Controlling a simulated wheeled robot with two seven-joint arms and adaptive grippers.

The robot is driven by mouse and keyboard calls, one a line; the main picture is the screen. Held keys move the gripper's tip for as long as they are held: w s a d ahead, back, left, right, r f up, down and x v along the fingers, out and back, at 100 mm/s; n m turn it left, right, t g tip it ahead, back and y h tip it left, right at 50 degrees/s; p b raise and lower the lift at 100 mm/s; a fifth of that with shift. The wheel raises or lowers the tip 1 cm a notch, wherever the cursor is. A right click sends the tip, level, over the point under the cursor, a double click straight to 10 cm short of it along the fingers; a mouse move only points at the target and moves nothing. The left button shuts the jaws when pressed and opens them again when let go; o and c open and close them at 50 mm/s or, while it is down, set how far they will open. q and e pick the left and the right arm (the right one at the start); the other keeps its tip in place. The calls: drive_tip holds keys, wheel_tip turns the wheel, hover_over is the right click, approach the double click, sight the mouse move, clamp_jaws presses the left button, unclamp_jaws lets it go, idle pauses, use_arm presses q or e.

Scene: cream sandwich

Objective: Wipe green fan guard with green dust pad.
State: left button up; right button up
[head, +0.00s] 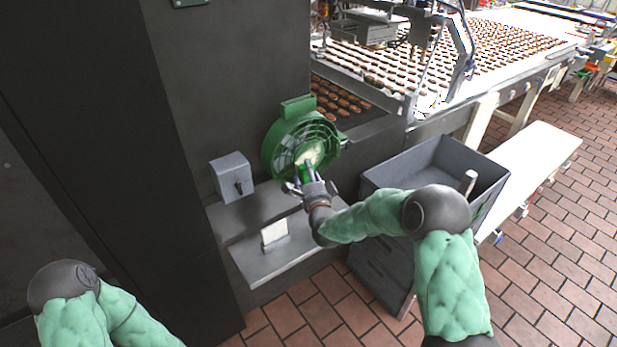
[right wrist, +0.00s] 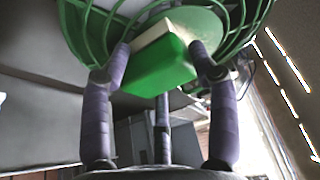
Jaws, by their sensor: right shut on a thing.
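The green fan guard (head: 272,150) is a round barred cage mounted on the dark machine wall, and its bars also fill the top of the right wrist view (right wrist: 82,30). My right gripper (head: 306,182) is in front of the guard. It is shut on the green dust pad (right wrist: 158,70), a green block with a cream layer on the side toward the guard. The pad is at the guard's middle, by the pale green hub; I cannot tell whether they touch. My left gripper is out of view; only part of the left arm shows at lower left.
A grey box (head: 232,176) is on the wall left of the guard. A white block (head: 274,233) stands on the metal ledge (head: 262,266) below. A dark grey bin (head: 425,165) stands to the right, close to my right forearm. A conveyor with biscuits (head: 465,50) lies behind.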

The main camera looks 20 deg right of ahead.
drive_tip(key=shift+w+a+b, duration=0.2)
drive_tip(key=shift+w+b, duration=0.1)
drive_tip(key=shift+w, duration=0.3)
